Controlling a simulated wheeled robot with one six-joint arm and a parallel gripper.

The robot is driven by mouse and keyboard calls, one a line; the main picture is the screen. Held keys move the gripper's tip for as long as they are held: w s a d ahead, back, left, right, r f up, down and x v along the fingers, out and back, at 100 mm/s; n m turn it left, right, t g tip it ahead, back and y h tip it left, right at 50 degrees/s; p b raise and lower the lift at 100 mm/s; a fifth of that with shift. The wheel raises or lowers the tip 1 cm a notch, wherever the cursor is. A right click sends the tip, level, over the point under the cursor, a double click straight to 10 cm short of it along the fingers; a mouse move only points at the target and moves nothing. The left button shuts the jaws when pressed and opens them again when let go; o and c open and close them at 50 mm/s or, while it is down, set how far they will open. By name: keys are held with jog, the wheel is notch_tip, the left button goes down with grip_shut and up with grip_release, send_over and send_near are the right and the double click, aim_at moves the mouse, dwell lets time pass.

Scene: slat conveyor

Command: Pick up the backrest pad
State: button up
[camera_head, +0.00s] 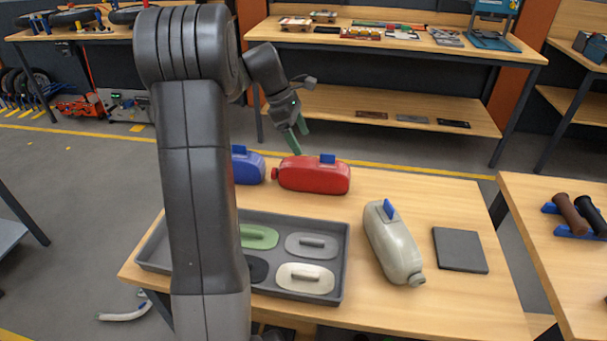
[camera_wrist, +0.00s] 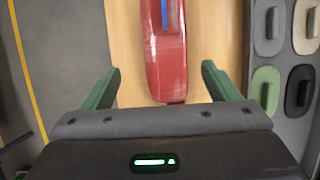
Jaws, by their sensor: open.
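A grey tray (camera_head: 344,262) on the table holds several oval pads with raised grips: a green pad (camera_head: 259,236), a grey pad (camera_head: 312,245), a cream pad (camera_head: 305,279) and a black pad (camera_head: 257,269). My arm partly hides the tray, the green pad and the black pad. Which one is the backrest pad, I cannot tell. In the wrist view the pads lie at the right edge, including the green pad (camera_wrist: 266,88) and the cream pad (camera_wrist: 306,27). My gripper (camera_head: 299,137) is open and empty, above the table's back edge near the red container (camera_head: 313,175); its fingers (camera_wrist: 160,70) are apart.
A blue container (camera_head: 247,168) stands left of the red one, partly behind my arm. A whitish container (camera_head: 392,243) stands right of the tray. A flat dark square (camera_head: 460,250) lies at the table's right. Another table (camera_head: 560,262) with handles stands at the far right.

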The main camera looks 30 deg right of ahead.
aim_at(309, 163)
jog(key=x, duration=0.6)
jog(key=shift+s+d+f, duration=0.1)
jog(key=shift+f, duration=0.15)
jog(key=x, duration=0.2)
jog(key=a+x, duration=0.1)
jog(key=x, duration=0.1)
jog(key=shift+s+f, duration=0.15)
jog(key=shift+s, duration=0.1)
jog(key=shift+d+f, duration=0.25)
jog(key=shift+f, duration=0.25)
jog(key=c, duration=1.3)
